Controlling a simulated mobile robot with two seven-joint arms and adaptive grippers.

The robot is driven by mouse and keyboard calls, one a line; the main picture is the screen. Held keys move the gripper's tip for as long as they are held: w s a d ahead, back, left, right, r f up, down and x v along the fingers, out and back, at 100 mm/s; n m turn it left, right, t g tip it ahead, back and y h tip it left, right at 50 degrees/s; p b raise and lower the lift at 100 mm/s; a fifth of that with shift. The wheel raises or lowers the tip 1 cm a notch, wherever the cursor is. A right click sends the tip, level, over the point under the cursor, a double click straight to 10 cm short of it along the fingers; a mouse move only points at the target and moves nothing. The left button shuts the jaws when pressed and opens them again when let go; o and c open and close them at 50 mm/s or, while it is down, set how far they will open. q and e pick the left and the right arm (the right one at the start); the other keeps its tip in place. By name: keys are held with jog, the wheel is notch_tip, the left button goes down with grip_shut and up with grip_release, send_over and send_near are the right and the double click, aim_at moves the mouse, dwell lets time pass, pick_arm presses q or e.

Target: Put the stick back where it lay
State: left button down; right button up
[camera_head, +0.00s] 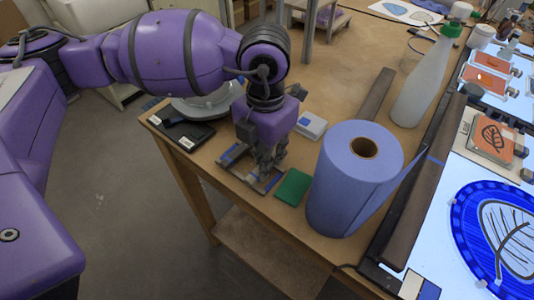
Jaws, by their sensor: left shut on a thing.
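My left gripper (267,162) points down over a small dark frame-like holder (270,185) near the front left edge of the wooden table. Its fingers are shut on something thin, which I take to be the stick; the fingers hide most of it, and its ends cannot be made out. The fingertips are very close to the holder; I cannot tell if they touch it. My right gripper is not in view.
A large blue paper roll (345,190) stands right of the gripper, with a green pad (292,187) between them. A white bottle (425,85), a small white box (311,125) and a dark tray (180,134) are nearby. Lit panels with glass work (500,230) lie far right.

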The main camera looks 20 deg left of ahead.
pick_arm(q)
jog(key=shift+f, duration=0.3)
jog(key=c, duration=1.6)
grip_release()
jog(key=shift+o, duration=0.2)
jog(key=shift+r, duration=0.15)
notch_tip(320, 180, up, 12)
jog(key=shift+w, duration=0.15)
